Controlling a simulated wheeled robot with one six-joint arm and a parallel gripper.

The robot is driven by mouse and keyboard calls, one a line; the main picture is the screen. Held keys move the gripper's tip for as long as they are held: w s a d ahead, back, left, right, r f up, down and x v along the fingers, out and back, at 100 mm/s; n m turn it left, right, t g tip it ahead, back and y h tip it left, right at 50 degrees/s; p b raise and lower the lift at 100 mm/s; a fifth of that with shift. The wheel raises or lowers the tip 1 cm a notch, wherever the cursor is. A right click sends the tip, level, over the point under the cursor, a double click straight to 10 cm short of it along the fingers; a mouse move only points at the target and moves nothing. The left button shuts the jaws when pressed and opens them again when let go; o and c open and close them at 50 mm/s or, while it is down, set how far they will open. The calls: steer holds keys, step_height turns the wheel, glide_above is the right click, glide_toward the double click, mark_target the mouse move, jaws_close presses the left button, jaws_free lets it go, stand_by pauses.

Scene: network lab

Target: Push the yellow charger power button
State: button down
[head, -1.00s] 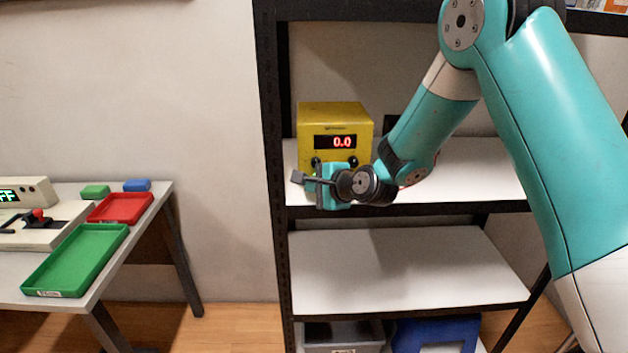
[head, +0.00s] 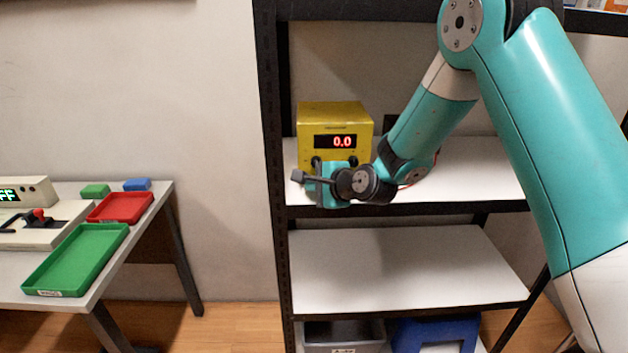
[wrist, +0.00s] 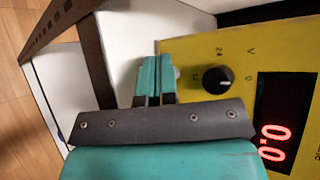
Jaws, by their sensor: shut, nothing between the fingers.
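The yellow charger (head: 335,117) stands on the upper white shelf, its red display reading 0.0. In the wrist view its yellow front panel (wrist: 215,52) shows a black knob (wrist: 217,80) marked V, 24 and 0, and the red display (wrist: 285,115). My gripper (wrist: 155,80) is shut and empty. Its teal fingertips are at the lower edge of the charger's front, beside the knob. A small pale round part (wrist: 177,72) shows partly behind the fingertips; I cannot tell whether they touch it. In the head view my wrist hides the charger's lower front.
The black shelf post (head: 272,180) rises left of the charger. The upper shelf (head: 480,165) is clear to the right beyond my arm, and the lower shelf (head: 400,265) is empty. A table with green (head: 75,262) and red (head: 122,207) trays stands at left.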

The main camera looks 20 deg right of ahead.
steer(key=shift+s+a, duration=0.1)
steer(key=shift+s, duration=0.35)
steer(key=shift+s, duration=0.1)
steer(key=shift+s+a, duration=0.25)
steer(key=shift+s, duration=0.7)
steer(key=shift+s+a, duration=0.3)
steer(key=shift+s, duration=0.6)
steer(key=shift+s+a, duration=0.25)
steer(key=shift+s, duration=0.7)
